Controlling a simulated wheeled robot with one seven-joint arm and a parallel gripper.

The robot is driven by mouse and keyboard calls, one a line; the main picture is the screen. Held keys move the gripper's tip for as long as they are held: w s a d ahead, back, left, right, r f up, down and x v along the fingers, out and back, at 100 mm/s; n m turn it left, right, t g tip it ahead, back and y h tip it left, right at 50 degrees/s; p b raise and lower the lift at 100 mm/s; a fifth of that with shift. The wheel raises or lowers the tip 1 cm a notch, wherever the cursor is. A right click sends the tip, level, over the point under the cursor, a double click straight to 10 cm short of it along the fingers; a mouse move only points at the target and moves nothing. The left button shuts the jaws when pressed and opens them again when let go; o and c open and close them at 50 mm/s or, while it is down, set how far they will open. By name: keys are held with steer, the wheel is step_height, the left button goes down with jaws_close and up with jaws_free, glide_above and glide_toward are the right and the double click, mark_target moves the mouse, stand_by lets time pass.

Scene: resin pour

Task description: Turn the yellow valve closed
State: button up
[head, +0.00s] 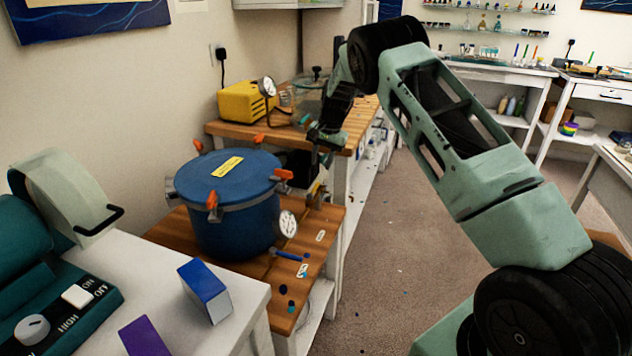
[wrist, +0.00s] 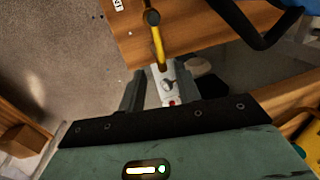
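The yellow valve shows in the wrist view as a narrow yellow lever (wrist: 158,47) with a dark round end. A pale metal piece with a screw head and a red spot lies at its near end. My gripper (wrist: 160,80) is open, one dark finger on each side of this metal piece. I cannot tell whether either finger touches it. In the head view my gripper (head: 322,160) points down beside the blue pressure pot (head: 228,225), above a small brassy fitting (head: 316,194) at the bench edge. The fingertips are too small and dark there to judge.
The pot has orange clamps and a round gauge (head: 287,224), close to my gripper. It stands on a low wooden bench (head: 325,225) with small loose items. A yellow machine (head: 247,102) stands on the bench behind.

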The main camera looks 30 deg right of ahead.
mark_target(317, 187)
steer(key=f, duration=0.3)
steer(key=w+f, duration=0.1)
steer(key=f, duration=0.1)
steer(key=a+f, duration=0.1)
steer(key=f, duration=0.2)
steer(key=shift+w+f+p, duration=0.15)
steer(key=shift+f+p, duration=0.15)
jaws_close()
